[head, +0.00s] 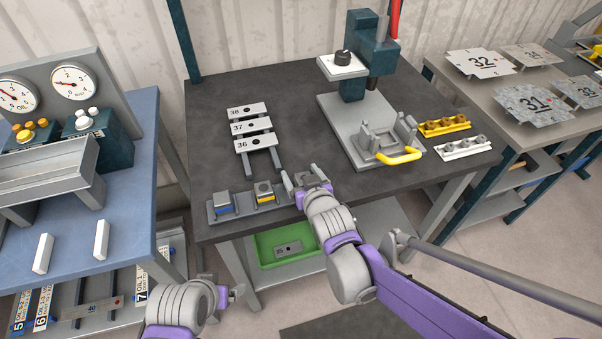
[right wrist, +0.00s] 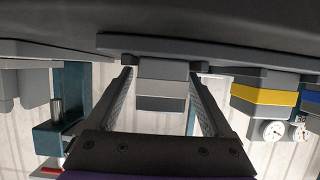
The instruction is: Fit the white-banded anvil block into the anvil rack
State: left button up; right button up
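The anvil rack (head: 222,217) lies along the front edge of the dark table. A blue-banded block (head: 223,202) and a yellow-banded block (head: 264,193) stand in it. My right gripper (head: 303,180) is at the rack's right end. In the right wrist view its fingers (right wrist: 162,76) stand on either side of a grey block (right wrist: 162,70) with a paler band, with slight gaps beside it. The block is against the rack's plate (right wrist: 210,50); how fully it is seated is hidden. My left gripper (head: 238,290) hangs low, away from the rack, its fingers unclear.
Plates 36, 37 and 38 (head: 251,127) lie on a stand behind the rack. A press (head: 352,80) with a yellow-handled fixture (head: 400,157) stands to the right, beside yellow (head: 444,126) and white (head: 463,147) holders. A green tray (head: 268,262) sits below the table.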

jog(key=p+v, duration=0.2)
jog(key=v, duration=0.8)
jog(key=shift+s+r, duration=0.2)
jog(key=shift+s, duration=0.15)
jog(key=shift+d, duration=0.1)
